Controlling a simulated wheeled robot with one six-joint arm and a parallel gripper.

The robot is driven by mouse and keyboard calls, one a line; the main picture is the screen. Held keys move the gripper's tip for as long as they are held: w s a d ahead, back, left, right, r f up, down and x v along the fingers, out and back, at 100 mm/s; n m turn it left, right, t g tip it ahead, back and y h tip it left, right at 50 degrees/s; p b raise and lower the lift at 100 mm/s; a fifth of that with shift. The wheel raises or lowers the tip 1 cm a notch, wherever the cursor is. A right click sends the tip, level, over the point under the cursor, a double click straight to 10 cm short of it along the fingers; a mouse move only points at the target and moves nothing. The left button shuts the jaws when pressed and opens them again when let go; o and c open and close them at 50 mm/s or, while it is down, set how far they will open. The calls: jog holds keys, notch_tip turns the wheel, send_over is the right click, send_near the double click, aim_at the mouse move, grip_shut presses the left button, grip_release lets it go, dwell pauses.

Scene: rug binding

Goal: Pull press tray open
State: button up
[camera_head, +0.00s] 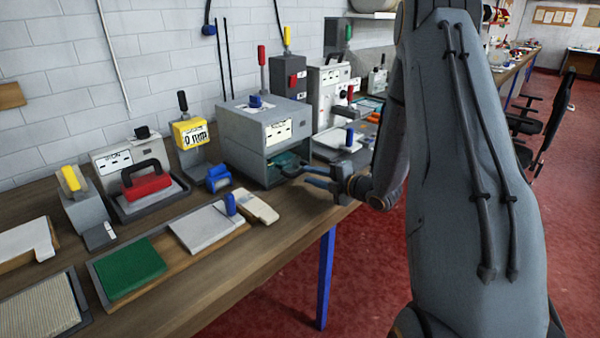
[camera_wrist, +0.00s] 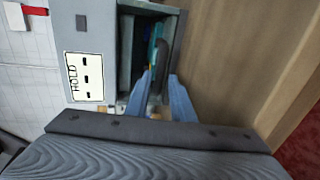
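The press (camera_head: 265,125) is a grey box on the bench with a dark front opening. It also shows in the wrist view (camera_wrist: 97,40), with a label reading "HOLD". Inside the opening the press tray (camera_head: 283,163) shows in part, with something teal on it. A dark curved handle (camera_wrist: 163,48) stands at the tray's front in the wrist view. My gripper (camera_head: 308,176) reaches in from the right at the opening. Its two blue fingers (camera_wrist: 161,76) are apart, with the handle's near end at or just beyond the gap between the tips. Contact cannot be told.
A green pad (camera_head: 130,268) and a white pad (camera_head: 208,225) lie on a board in front of the press. Bare wooden bench (camera_wrist: 220,60) lies right of the opening in the wrist view.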

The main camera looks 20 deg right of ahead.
aim_at(302, 173)
jog(key=shift+p+x, duration=0.65)
jog(key=shift+x, duration=2.1)
grip_shut()
